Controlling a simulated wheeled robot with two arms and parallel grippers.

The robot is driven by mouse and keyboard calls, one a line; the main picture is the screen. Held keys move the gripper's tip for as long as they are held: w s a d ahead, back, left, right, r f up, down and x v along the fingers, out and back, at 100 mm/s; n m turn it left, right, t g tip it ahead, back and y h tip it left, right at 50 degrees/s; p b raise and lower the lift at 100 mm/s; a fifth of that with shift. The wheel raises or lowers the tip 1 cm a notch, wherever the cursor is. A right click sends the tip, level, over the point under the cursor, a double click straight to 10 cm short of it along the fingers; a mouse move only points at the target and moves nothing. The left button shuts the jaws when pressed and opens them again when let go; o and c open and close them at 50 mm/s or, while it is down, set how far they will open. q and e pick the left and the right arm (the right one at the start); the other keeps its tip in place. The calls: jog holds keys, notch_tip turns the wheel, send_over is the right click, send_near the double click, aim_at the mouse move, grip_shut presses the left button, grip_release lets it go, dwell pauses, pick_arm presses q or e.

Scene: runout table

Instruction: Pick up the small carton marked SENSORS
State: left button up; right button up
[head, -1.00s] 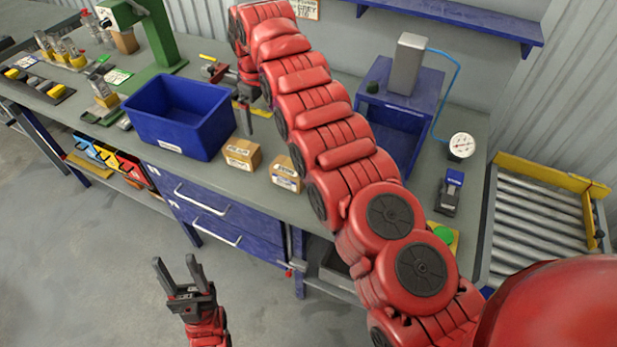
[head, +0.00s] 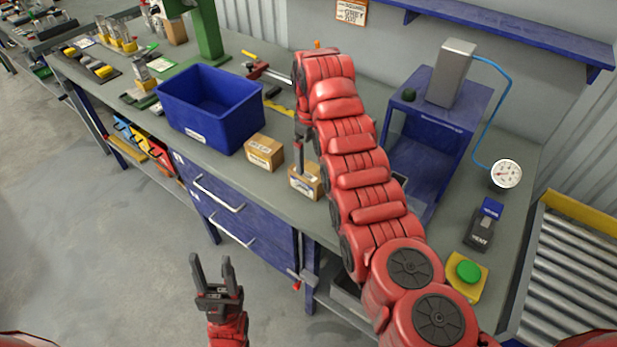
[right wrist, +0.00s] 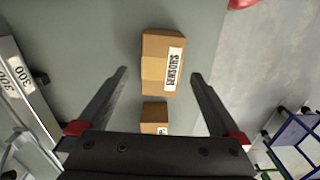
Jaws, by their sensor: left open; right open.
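In the right wrist view the SENSORS carton (right wrist: 163,64), a small brown box with a white label, lies between and slightly beyond the open fingers of my right gripper (right wrist: 158,76). In the head view it seems to be the right one of two small cartons (head: 306,183), its print too small to read. My right gripper (head: 301,165) points down just above it there, partly covering it. I cannot tell the exact gap. My left gripper (head: 212,262) is open and empty over the floor in front of the bench.
A second carton (head: 264,152) stands close to the left; it also shows in the right wrist view (right wrist: 154,114). A blue bin (head: 211,108) stands further left. A blue stand (head: 437,128), a gauge (head: 506,173) and a green button (head: 468,271) are to the right.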

aim_at(309, 171)
notch_tip(309, 171, down, 2)
jog(key=shift+d+p, duration=0.1)
jog(key=shift+p, duration=0.2)
jog(key=shift+f+p, duration=0.5)
jog(key=f, duration=0.1)
jog(key=a+f+p, duration=0.1)
jog(key=f, duration=0.1)
jog(key=shift+f, duration=0.15)
jog(key=shift+w+f, duration=0.1)
jog(key=shift+f, duration=0.5)
jog(key=c, duration=1.4)
